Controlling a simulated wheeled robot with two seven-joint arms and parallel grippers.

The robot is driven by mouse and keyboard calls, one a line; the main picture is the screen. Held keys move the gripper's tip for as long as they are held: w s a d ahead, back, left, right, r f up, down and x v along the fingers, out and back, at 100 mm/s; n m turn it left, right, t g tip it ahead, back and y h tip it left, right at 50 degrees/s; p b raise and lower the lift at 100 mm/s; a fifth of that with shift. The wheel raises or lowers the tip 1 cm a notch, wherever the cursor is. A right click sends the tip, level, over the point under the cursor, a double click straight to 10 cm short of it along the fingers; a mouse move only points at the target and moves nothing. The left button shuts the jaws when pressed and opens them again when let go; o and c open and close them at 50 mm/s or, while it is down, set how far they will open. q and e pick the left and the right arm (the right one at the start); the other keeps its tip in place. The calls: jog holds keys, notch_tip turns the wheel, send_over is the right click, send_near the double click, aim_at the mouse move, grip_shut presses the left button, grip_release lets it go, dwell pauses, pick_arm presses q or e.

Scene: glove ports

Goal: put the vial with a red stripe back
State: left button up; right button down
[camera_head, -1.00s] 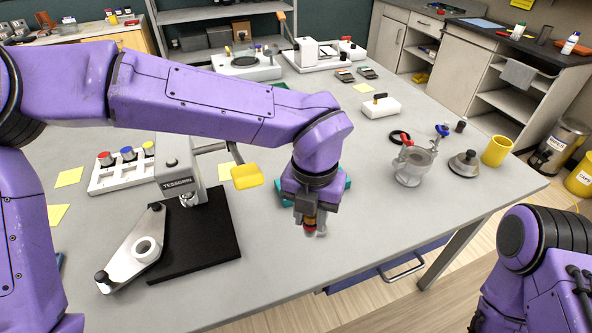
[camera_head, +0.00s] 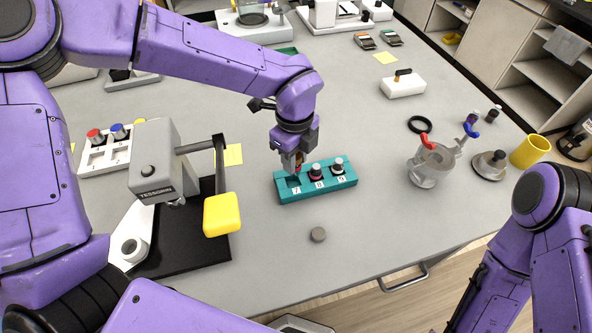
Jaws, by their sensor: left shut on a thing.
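My left gripper (camera_head: 297,160) is shut on a small vial (camera_head: 298,167) with a red stripe, mostly hidden by the jaws. The gripper is over the left end of a teal rack (camera_head: 343,181) marked 7, 8 and 9. The vial's lower end is at place 7; I cannot tell how deep it sits. A vial with a grey cap and a pinkish band (camera_head: 316,173) stands in place 8. A vial with a pale cap and a dark band (camera_head: 337,167) stands in place 9. My right gripper is out of view.
A press with a yellow handle (camera_head: 221,214) stands close on the left. The table between rack and vessel is clear.

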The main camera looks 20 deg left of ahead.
pick_arm(q)
jog(key=f, duration=0.3)
jog(key=f+p, duration=0.1)
jog(key=f, duration=0.1)
jog(key=shift+a, duration=0.35)
jog(key=shift+d+f, duration=0.1)
jog(key=shift+f, duration=0.05)
jog(key=shift+s+f, duration=0.1)
jog(key=shift+f, duration=0.1)
jog(key=o, duration=1)
jog(key=shift+o, duration=0.2)
jog(key=shift+r, duration=0.1)
jog(key=shift+r, duration=0.35)
notch_tip(320, 180, up, 10)
jog(key=shift+r+b, duration=0.25)
jog(key=shift+b, duration=0.75)
jog(key=shift+r, duration=0.55)
